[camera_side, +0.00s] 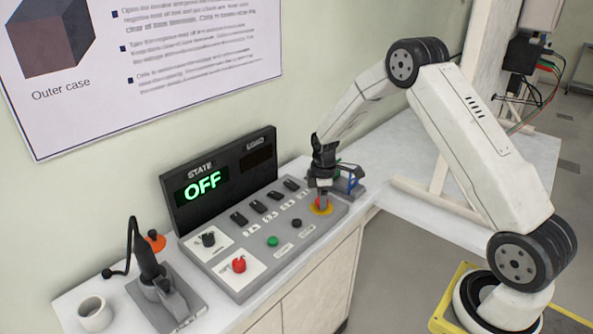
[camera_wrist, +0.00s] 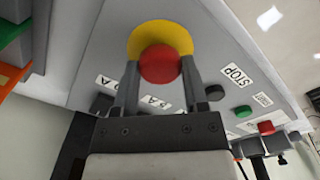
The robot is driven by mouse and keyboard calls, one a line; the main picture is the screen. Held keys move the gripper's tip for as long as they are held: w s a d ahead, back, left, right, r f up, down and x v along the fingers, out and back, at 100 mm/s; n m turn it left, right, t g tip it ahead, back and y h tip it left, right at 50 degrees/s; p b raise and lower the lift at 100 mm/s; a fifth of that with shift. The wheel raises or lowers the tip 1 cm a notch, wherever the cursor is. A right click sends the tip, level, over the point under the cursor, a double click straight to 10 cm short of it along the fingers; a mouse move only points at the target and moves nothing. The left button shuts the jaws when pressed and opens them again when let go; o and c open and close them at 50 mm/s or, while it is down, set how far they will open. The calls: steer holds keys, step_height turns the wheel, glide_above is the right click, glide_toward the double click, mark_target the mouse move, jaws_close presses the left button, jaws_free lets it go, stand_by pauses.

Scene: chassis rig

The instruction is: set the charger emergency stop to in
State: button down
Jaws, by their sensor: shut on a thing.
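The emergency stop is a red mushroom button (camera_wrist: 160,64) on a yellow round base (camera_wrist: 158,34), at the right end of the grey control panel (camera_side: 223,273). In the side view, the yellow base (camera_side: 315,210) shows under my gripper (camera_side: 322,198), which points down and hides most of the button. In the wrist view, my gripper (camera_wrist: 159,70) has one finger on each side of the red cap and is shut on it. How far the button is pressed in cannot be told.
The panel's upright display (camera_side: 203,186) reads OFF in green. Black switches, a green button (camera_side: 272,241) and another red knob (camera_side: 239,265) sit left of my gripper. A white mug (camera_side: 95,314) and a black tool on a stand (camera_side: 150,265) are at the counter's left end.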

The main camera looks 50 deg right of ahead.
steer(key=shift+f, duration=0.2)
steer(key=shift+c, duration=0.5)
jaws_free()
steer(key=shift+r, duration=0.1)
steer(key=shift+r, duration=3.8)
steer(key=s+a+r+m+t, duration=0.2)
steer(key=s+a+r+m, duration=0.2)
steer(key=s+a+m, duration=0.5)
steer(key=s+a, duration=0.6)
steer(key=s, duration=0.4)
steer(key=shift+a+t, duration=0.25)
steer(key=shift+t, duration=0.05)
